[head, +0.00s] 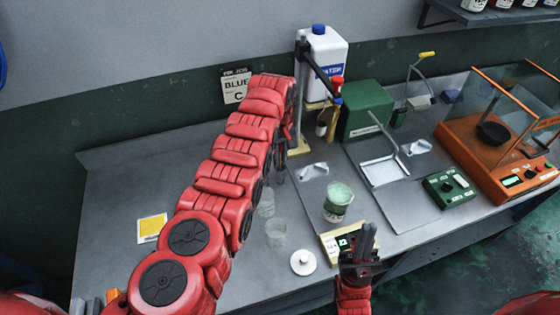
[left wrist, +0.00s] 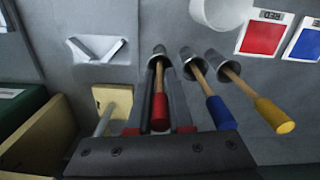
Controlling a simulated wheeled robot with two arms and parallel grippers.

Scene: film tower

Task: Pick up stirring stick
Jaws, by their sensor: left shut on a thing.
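In the left wrist view, a stirring stick with a red handle (left wrist: 160,113) and wooden shaft stands with its far end in a metal holder (left wrist: 158,52). My left gripper (left wrist: 160,92) is shut on this stick, a finger on each side. Two similar sticks, one blue-handled (left wrist: 221,113) and one yellow-handled (left wrist: 274,116), stand in holders to its right.
A green-lidded or green-filled beaker (head: 338,202) stands mid-bench, with clear cups (head: 276,233) and a white lid (head: 303,262) nearby. A water jug (head: 325,55) and stand are at the back. An orange balance (head: 490,150) fills the right. The bench's left side is mostly clear.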

